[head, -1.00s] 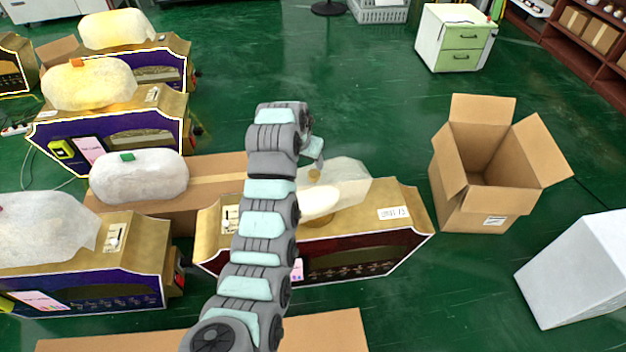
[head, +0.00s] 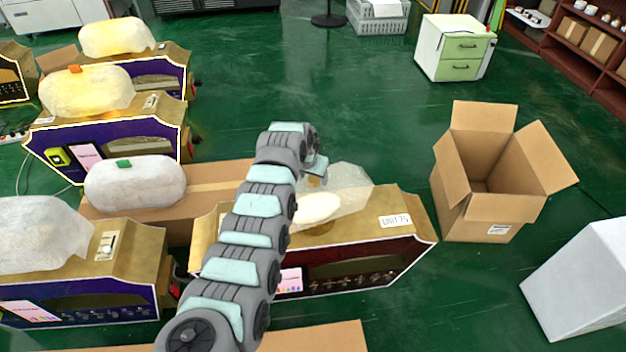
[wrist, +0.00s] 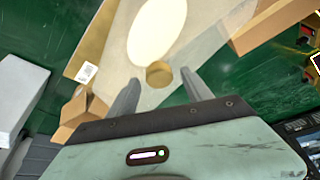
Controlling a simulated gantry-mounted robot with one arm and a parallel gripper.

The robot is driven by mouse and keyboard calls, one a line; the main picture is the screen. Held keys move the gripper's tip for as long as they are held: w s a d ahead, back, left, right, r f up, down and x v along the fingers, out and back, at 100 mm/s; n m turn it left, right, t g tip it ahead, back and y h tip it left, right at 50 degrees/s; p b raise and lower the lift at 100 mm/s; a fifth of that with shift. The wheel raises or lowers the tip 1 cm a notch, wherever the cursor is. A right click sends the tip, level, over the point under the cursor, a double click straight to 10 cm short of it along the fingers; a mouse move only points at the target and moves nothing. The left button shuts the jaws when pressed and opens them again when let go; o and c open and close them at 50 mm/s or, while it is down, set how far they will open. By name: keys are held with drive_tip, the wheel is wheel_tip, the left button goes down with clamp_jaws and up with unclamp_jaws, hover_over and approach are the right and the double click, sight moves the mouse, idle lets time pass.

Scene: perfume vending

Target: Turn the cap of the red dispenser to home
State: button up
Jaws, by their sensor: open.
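The red dispenser (head: 350,262) stands at the middle of the head view, with a dark red front and a gold-brown top. A translucent bag-like container (head: 346,185) with a white oval in it lies on top. Its round gold-brown cap (wrist: 159,73) shows in the wrist view, near the white oval. My gripper (wrist: 160,79) is open, with its two dark fingers pointing at the cap. The fingertips appear to either side of the cap, with gaps showing. I cannot tell whether they are level with it. In the head view my arm hides part of the dispenser's left side.
Purple dispensers with bagged tops (head: 135,182) stand to the left. An open cardboard box (head: 487,222) stands right of the red dispenser, with a white box (head: 590,275) nearer right. A flat cardboard piece (head: 225,180) lies behind. Green floor (head: 385,130) is clear beyond.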

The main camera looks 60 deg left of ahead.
drive_tip(key=shift+f, duration=0.3)
clamp_jaws()
idle(0.6)
